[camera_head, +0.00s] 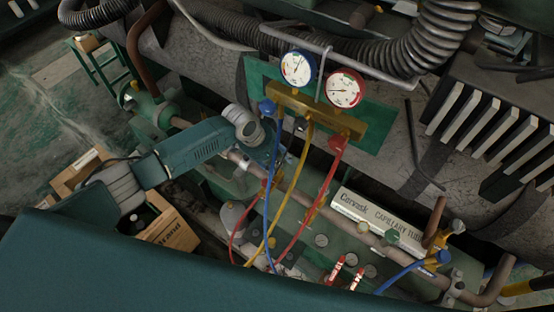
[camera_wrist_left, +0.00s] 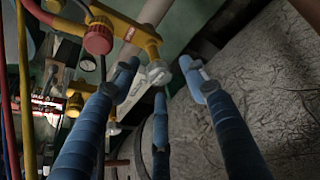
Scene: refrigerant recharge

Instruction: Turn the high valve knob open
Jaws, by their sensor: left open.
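A brass manifold (camera_head: 318,112) carries a blue-rimmed gauge (camera_head: 298,68) and a red-rimmed gauge (camera_head: 343,89). A blue fitting (camera_head: 267,107) is at its left end and a red fitting (camera_head: 337,144) near its right end. My left gripper (camera_head: 266,150) is at the pipes below and left of the manifold. In the left wrist view, its blue fingers (camera_wrist_left: 160,80) are spread and empty. A yellow fitting (camera_wrist_left: 128,30) has a red knob-like part (camera_wrist_left: 98,40) and a grey round end (camera_wrist_left: 157,72) seen between the fingertips. I cannot tell which is the high valve knob, or whether anything touches. My right gripper is out of view.
Blue (camera_head: 271,190), yellow (camera_head: 288,187) and red (camera_head: 327,183) hoses hang close to the right of the gripper. A white capillary tube box (camera_head: 377,220) and red-white tubes (camera_head: 336,271) lie at lower right. An open cardboard box (camera_head: 168,230) stands at lower left.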

